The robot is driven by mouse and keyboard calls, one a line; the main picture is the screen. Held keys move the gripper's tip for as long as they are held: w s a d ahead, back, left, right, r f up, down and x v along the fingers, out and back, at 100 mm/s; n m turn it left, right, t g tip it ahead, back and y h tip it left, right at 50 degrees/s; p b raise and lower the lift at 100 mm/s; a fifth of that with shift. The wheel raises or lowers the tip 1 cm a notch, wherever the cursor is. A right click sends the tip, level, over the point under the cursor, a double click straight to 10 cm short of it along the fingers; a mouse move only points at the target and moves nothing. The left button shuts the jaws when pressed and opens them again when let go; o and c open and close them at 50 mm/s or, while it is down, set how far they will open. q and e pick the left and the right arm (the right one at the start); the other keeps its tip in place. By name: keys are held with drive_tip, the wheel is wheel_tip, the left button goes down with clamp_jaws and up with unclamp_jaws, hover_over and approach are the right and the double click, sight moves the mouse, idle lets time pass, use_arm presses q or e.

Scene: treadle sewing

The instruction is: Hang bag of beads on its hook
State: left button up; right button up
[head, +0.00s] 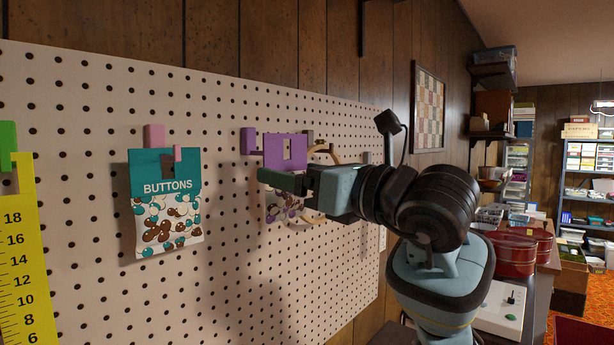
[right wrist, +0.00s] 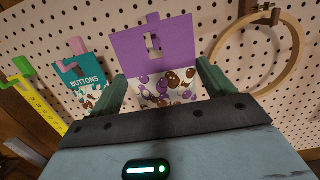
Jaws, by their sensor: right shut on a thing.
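The bag of beads has a purple header (head: 272,152) and a clear lower part with purple and brown beads (right wrist: 165,88). My right gripper (head: 272,181) is shut on the bag, with its green fingers at the bag's two sides in the right wrist view (right wrist: 160,90). The bag is upright in front of the pegboard, its slot facing me. A purple hook (head: 248,141) shows just left of the header; in the wrist view a purple piece (right wrist: 153,18) rises behind the header's top. I cannot tell whether the hook passes through the slot. My left gripper is out of view.
A teal BUTTONS bag (head: 165,200) hangs on a pink hook (head: 154,135) to the left. A yellow tape (head: 20,240) hangs from a green hook (head: 8,140) farther left. A wooden hoop (right wrist: 300,45) hangs close on the right. The pegboard (head: 100,290) below is clear.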

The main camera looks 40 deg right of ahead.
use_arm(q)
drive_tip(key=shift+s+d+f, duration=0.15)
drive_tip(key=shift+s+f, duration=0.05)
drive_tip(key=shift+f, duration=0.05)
use_arm(e)
drive_tip(key=shift+w+a, duration=0.2)
drive_tip(key=shift+w, duration=2.5)
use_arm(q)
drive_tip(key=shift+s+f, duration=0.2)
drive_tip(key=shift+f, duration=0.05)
use_arm(e)
drive_tip(key=shift+w+f, duration=0.1)
drive_tip(key=shift+f, duration=0.25)
use_arm(q)
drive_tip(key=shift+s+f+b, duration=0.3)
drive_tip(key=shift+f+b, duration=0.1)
drive_tip(key=shift+b, duration=0.15)
use_arm(e)
drive_tip(key=shift+f, duration=0.5)
drive_tip(key=o, duration=0.9)
